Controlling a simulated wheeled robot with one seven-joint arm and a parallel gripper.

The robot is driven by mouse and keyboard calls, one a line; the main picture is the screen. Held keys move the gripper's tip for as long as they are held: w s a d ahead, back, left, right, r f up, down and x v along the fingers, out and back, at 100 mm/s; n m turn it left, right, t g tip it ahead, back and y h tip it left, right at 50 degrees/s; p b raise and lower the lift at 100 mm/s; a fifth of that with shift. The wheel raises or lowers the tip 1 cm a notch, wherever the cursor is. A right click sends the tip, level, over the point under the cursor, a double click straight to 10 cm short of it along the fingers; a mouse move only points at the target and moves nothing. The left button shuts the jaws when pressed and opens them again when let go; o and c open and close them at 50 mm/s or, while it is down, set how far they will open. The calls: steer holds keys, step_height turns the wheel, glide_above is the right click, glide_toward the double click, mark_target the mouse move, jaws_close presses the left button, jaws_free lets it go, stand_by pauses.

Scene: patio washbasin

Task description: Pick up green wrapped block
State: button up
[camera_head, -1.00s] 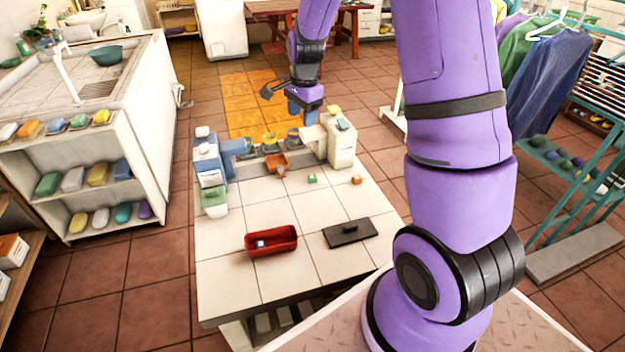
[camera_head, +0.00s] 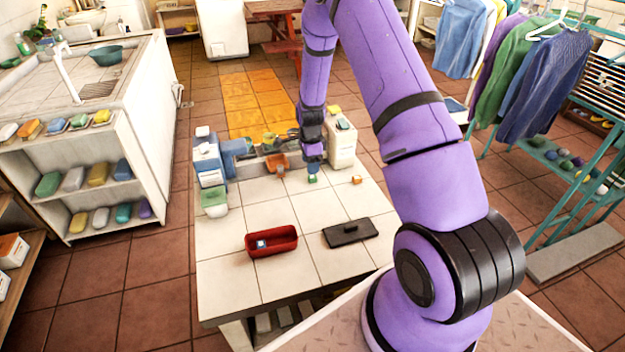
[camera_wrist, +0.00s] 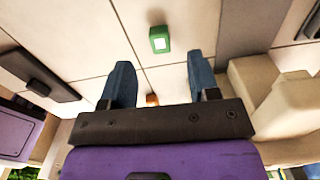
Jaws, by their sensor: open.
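The green wrapped block (camera_head: 312,178) is a small green cube with a pale top, lying on the tiled table (camera_head: 232,268). My gripper (camera_head: 313,166) is just above it in the head view, pointing down. In the wrist view the green block (camera_wrist: 159,39) lies beyond the two blue fingertips, a little left of the middle line between them. The gripper (camera_wrist: 158,72) is open, with nothing between its fingers. The fingers do not appear to touch the block.
A red tray (camera_head: 272,250) holding a small blue-and-white block and a dark lid (camera_head: 350,232) sit toward the table's front. A small orange block (camera_head: 356,180) lies right of the green one. Blue and cream machine parts (camera_head: 341,142) stand at the back.

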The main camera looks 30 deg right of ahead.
mark_target(312, 176)
steer(key=shift+s+d+f, duration=0.1)
steer(key=shift+d+f, duration=0.05)
steer(key=shift+f, duration=2.8)
steer(key=c, duration=1)
